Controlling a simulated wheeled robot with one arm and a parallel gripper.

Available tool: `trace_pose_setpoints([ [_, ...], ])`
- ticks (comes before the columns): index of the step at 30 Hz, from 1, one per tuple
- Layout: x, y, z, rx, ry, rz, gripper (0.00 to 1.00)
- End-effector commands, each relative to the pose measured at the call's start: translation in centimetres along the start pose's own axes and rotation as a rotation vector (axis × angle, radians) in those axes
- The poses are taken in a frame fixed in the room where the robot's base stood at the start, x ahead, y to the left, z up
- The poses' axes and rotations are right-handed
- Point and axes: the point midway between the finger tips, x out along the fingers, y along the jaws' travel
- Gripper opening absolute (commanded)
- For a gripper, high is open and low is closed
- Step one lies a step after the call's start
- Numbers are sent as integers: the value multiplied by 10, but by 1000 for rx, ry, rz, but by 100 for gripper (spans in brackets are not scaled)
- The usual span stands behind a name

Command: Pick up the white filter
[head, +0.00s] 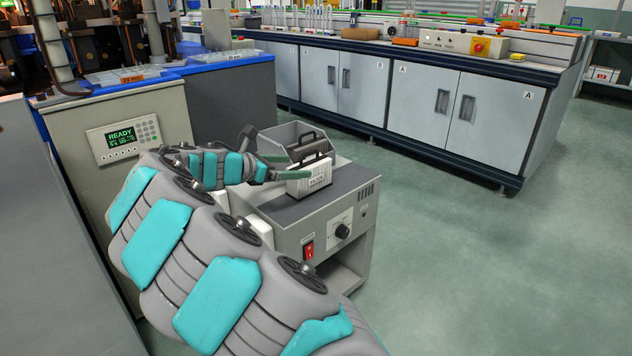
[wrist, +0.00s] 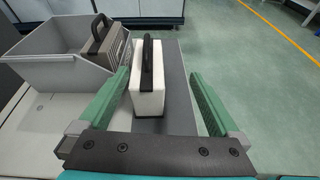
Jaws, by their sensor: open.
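The white filter (head: 319,179) is a box with a black handle on top. It stands upright on the dark top of a grey machine. In the wrist view the filter (wrist: 149,90) is between the two green fingers of my gripper (wrist: 158,74). The fingers are open, one on each side of it. The left finger is close to the filter, and a wider gap shows on the right. In the head view my gripper (head: 298,167) reaches over the machine from the left, and its near finger hides part of the filter.
A grey open bin (wrist: 40,50) stands just left of the filter, holding a grey filter (wrist: 103,50) with a dark handle. The machine (head: 330,235) has a red switch and a knob. A control panel (head: 123,138) reads READY. Cabinets (head: 440,100) stand behind. Floor at right is clear.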

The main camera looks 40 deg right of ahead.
Motion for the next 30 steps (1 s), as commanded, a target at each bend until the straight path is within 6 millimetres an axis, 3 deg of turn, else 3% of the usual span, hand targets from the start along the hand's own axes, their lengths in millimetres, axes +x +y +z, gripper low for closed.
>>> trace_pose_setpoints([
  [1,4,7,-9,-34,-8,11,98],
  [6,9,20,-17,-89,-23,34,98],
  [16,41,21,-17,-89,-23,35,98],
  [24,78,20,-17,-88,-22,31,98],
  [30,85,21,-16,-89,-23,33,98],
])
